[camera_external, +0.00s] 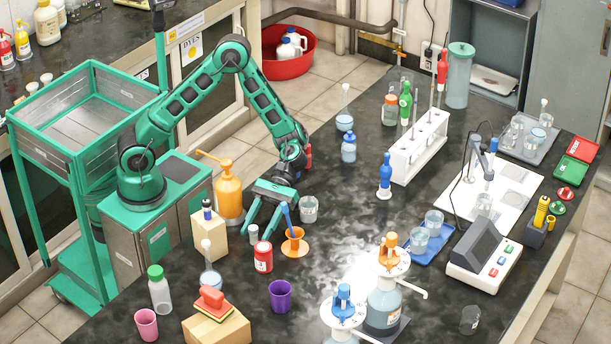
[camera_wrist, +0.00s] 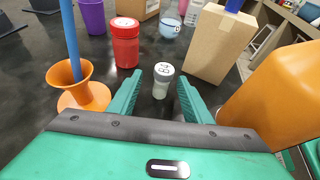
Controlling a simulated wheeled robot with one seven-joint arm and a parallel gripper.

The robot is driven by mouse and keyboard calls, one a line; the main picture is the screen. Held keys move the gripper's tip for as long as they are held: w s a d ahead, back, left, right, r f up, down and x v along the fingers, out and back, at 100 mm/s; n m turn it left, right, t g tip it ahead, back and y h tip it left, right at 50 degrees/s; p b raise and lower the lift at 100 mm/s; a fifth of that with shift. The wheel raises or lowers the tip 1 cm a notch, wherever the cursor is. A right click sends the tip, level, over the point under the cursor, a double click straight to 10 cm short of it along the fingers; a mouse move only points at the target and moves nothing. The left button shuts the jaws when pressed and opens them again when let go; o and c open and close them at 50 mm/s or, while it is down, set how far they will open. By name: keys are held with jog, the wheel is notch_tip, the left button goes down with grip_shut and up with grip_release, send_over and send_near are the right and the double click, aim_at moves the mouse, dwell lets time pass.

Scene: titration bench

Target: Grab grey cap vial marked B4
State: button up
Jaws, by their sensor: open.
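The grey cap vial (camera_wrist: 162,82) stands upright on the dark bench in the wrist view. Its cap bears a dark mark that looks like B4 but is small. In the external view, the vial (camera_external: 253,234) is a small pale shape beside my fingertips. My gripper (camera_external: 259,229) is low over the bench, open and empty. In the wrist view, the fingers of my gripper (camera_wrist: 160,90) lie left and right of the vial, with a gap on each side.
A red jar (camera_wrist: 125,45) stands left of and beyond the vial. An orange funnel-shaped holder (camera_wrist: 78,88) with a blue rod is close left. A cardboard box (camera_wrist: 218,45) and an orange pump bottle (camera_wrist: 268,95) crowd the right. A purple cup (camera_external: 280,295) stands farther out.

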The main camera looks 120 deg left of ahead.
aim_at(252, 237)
jog(key=x, duration=0.5)
jog(key=shift+d+r, duration=0.15)
jog(key=shift+d, duration=0.35)
jog(key=c, duration=1.1)
jog(key=shift+c, duration=0.2)
